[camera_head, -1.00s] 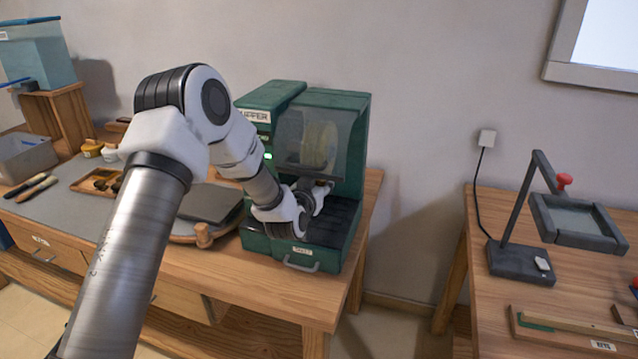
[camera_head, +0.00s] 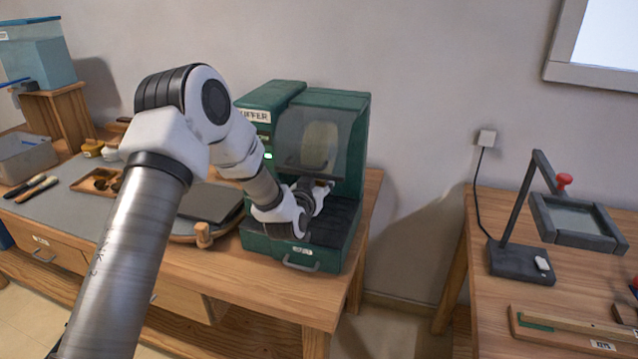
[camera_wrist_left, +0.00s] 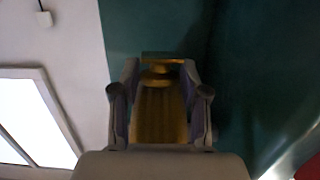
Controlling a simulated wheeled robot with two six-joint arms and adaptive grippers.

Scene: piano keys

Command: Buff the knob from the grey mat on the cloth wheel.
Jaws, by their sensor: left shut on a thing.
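My left arm reaches into the green buffing machine (camera_head: 352,150). My left gripper (camera_head: 322,190) is inside its open front, low beneath the clear shield. In the left wrist view the gripper (camera_wrist_left: 160,90) is shut on a brass-coloured knob (camera_wrist_left: 160,72), whose wide end sticks out past the fingertips. The pale cloth wheel (camera_head: 319,143) shows through the shield, just above the gripper. I cannot tell whether the knob touches the wheel. A green light (camera_head: 268,155) glows on the machine. The grey mat (camera_head: 75,213) lies on the bench at left, partly behind my arm. My right gripper is out of view.
A wooden tray of small dark pieces (camera_head: 97,181) and two handled tools (camera_head: 35,187) lie on the left. A dark flat plate (camera_head: 210,203) stands beside the machine. A gap separates this bench from the right table with a framed stand (camera_head: 578,222).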

